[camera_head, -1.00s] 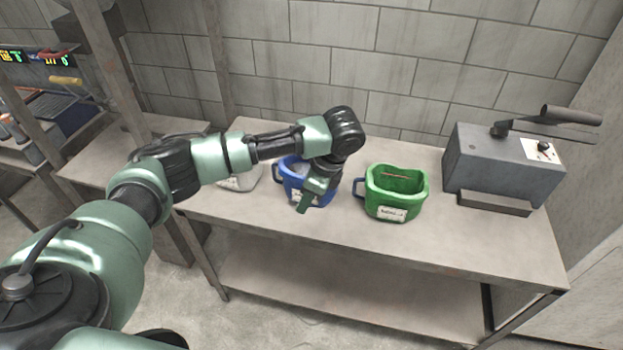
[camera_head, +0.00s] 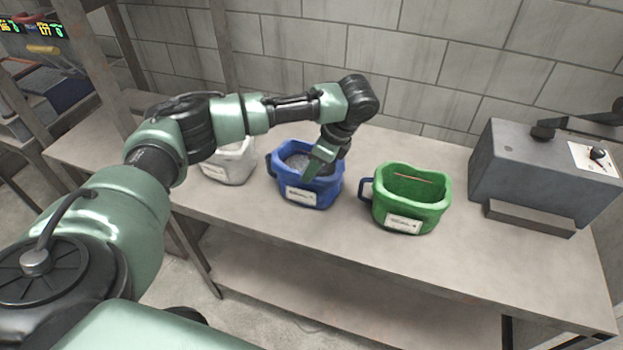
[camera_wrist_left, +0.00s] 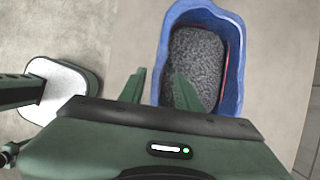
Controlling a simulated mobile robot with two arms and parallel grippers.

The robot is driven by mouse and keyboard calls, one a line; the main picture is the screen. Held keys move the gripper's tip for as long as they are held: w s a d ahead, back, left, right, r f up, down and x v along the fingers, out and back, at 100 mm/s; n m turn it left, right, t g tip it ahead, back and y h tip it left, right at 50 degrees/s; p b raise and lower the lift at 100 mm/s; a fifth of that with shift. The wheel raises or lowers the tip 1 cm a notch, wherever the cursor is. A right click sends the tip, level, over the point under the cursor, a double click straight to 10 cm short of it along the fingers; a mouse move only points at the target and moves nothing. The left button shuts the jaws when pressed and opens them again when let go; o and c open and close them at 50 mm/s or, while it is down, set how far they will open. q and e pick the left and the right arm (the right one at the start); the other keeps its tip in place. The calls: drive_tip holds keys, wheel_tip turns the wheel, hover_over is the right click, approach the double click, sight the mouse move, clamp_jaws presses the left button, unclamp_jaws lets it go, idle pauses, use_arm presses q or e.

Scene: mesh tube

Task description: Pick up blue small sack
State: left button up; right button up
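The blue small sack (camera_head: 318,194) stands upright on the table, open at the top, with grey grainy material inside and a white label on its front. It also shows in the left wrist view (camera_wrist_left: 236,70). My left gripper (camera_head: 315,168) is above the sack, at its opening in the head view. In the left wrist view the two fingers of my left gripper (camera_wrist_left: 160,76) are apart with nothing held; one appears over the sack's opening and the other outside its left wall. Whether they touch the sack cannot be told. My right gripper is not in view.
The table (camera_head: 280,231) has a lower shelf. A green sack (camera_head: 433,213) stands right of the blue one, a white sack (camera_head: 238,166) left of it, partly behind my arm. A grey machine (camera_head: 530,165) stands at the right end. A block wall is behind.

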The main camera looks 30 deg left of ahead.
sight(300, 183)
use_arm(q)
drive_tip(key=shift+s+a+f+p, duration=0.3)
drive_tip(key=shift+a+f, duration=0.2)
drive_tip(key=shift+f, duration=0.15)
drive_tip(key=x, duration=0.2)
drive_tip(key=p+x, duration=0.1)
drive_tip(key=x, duration=0.1)
drive_tip(key=shift+w+a+f, duration=0.15)
drive_tip(key=shift+a+f, duration=0.15)
drive_tip(key=shift+f, duration=0.05)
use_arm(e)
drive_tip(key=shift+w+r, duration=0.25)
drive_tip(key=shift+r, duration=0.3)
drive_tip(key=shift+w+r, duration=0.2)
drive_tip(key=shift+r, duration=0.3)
use_arm(q)
drive_tip(key=shift+f+p, duration=0.2)
drive_tip(key=shift+p, duration=0.2)
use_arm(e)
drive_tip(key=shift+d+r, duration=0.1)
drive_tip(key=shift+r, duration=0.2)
use_arm(q)
clamp_jaws()
drive_tip(key=shift+f, duration=0.1)
